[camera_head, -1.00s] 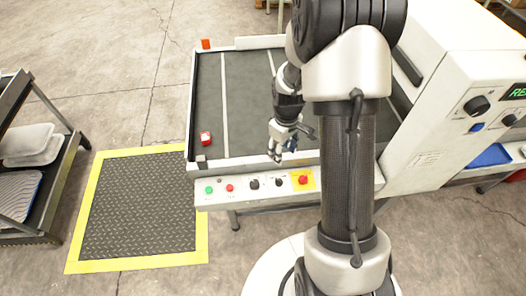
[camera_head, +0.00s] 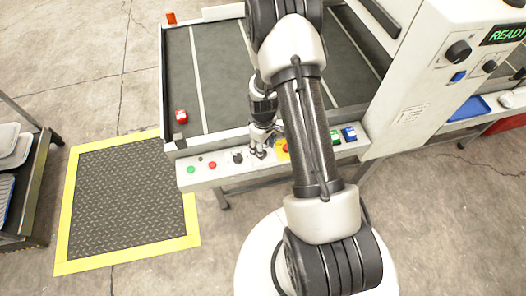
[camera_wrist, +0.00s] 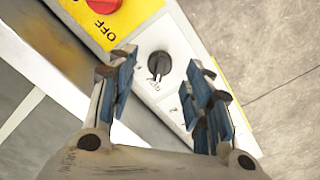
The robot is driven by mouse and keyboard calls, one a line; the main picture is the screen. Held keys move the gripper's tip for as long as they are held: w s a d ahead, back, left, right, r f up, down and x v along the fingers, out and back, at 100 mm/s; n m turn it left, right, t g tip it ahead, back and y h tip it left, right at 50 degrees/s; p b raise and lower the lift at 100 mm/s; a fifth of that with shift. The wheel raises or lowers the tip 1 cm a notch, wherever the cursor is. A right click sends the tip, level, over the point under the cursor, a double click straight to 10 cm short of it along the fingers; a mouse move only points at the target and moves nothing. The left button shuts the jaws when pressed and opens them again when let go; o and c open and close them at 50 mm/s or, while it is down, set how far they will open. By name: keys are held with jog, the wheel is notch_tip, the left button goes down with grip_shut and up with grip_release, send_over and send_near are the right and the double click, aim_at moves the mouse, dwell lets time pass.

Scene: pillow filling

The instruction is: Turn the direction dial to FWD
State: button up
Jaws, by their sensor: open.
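My gripper (camera_head: 260,154) points down at the front control strip (camera_head: 205,175) of the conveyor. In the wrist view its two blue-padded fingers (camera_wrist: 163,85) are open and empty. A small black dial (camera_wrist: 159,66) shows between and just beyond the fingertips, on the white panel. Its knob ridge runs roughly up and down in that view; small markings beside it are too blurred to read. In the head view my gripper covers this dial. Another black dial (camera_head: 238,158) sits to its left on the strip. I cannot read which of the two is labelled direction.
A red OFF button (camera_wrist: 103,3) on a yellow plate (camera_wrist: 118,22) adjoins the dial. A green button (camera_head: 191,170) and a red button (camera_head: 213,165) sit further left. The machine's screen (camera_head: 505,35) reads READY.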

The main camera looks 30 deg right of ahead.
jog(key=shift+f, duration=1.05)
grip_shut()
